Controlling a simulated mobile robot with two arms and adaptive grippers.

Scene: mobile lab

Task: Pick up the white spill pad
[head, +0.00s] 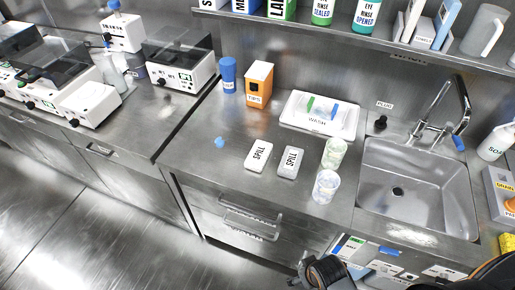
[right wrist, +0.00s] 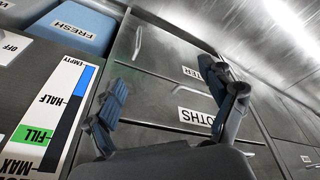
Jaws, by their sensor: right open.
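The white spill pad (head: 258,156), labelled SPILL, lies flat on the steel counter in the head view. A greyer pad (head: 290,162), also labelled SPILL, lies just to its right, with a small gap between them. My right gripper (right wrist: 170,104) is open and empty in the right wrist view, in front of drawer fronts below counter level and well away from the pads. Dark parts of my arm (head: 327,272) show at the bottom of the head view. My left gripper is not in view.
Two clear cups (head: 326,186) stand right of the pads, near the sink (head: 397,185). A white WASH tray (head: 319,117) is behind them. A blue item (head: 219,142) lies to the left, and an orange-and-white TIPS box (head: 259,84) stands behind. Counter in front of the pads is clear.

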